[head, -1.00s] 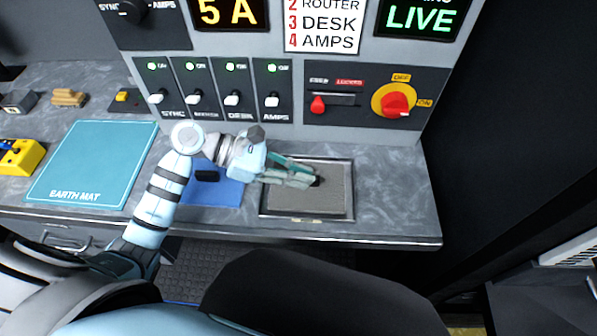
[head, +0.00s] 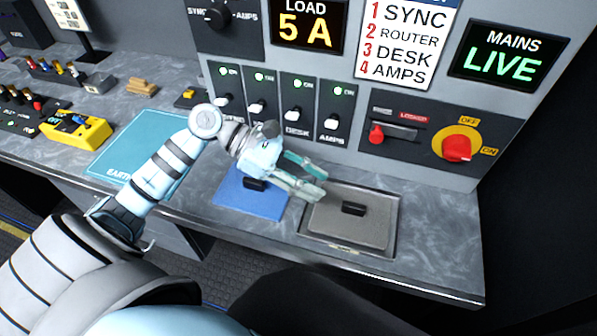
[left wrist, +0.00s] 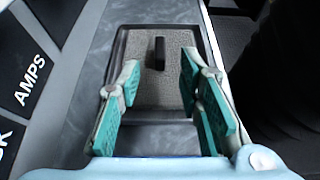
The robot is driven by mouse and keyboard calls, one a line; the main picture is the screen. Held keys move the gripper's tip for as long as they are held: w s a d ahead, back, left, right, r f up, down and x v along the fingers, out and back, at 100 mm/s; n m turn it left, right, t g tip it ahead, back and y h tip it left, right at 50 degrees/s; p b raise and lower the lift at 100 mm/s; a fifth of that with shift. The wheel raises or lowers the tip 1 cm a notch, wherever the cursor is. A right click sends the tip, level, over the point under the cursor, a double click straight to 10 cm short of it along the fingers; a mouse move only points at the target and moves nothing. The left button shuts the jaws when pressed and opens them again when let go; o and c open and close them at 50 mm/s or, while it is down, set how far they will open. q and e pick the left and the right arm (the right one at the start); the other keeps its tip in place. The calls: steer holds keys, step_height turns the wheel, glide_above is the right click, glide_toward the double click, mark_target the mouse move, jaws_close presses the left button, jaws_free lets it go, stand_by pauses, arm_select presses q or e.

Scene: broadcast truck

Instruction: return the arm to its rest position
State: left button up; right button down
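My left gripper (head: 310,178) is above the worktop, between the blue mat and the grey tray. Its teal-padded fingers are apart with nothing between them, as the left wrist view (left wrist: 165,110) also shows. My left arm (head: 160,175) reaches in from the left over the counter. My right gripper is not in either view.
A grey recessed tray (head: 390,245) with a black handle lies right of the gripper. A blue mat (head: 245,205) with a black block lies below it. Switches, a red lever (head: 376,133) and a red rotary knob (head: 457,148) are on the panel behind. A teal earth mat (head: 120,150) lies left.

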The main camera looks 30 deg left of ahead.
arm_select(q)
steer(key=v, duration=0.4)
stand_by(0.3)
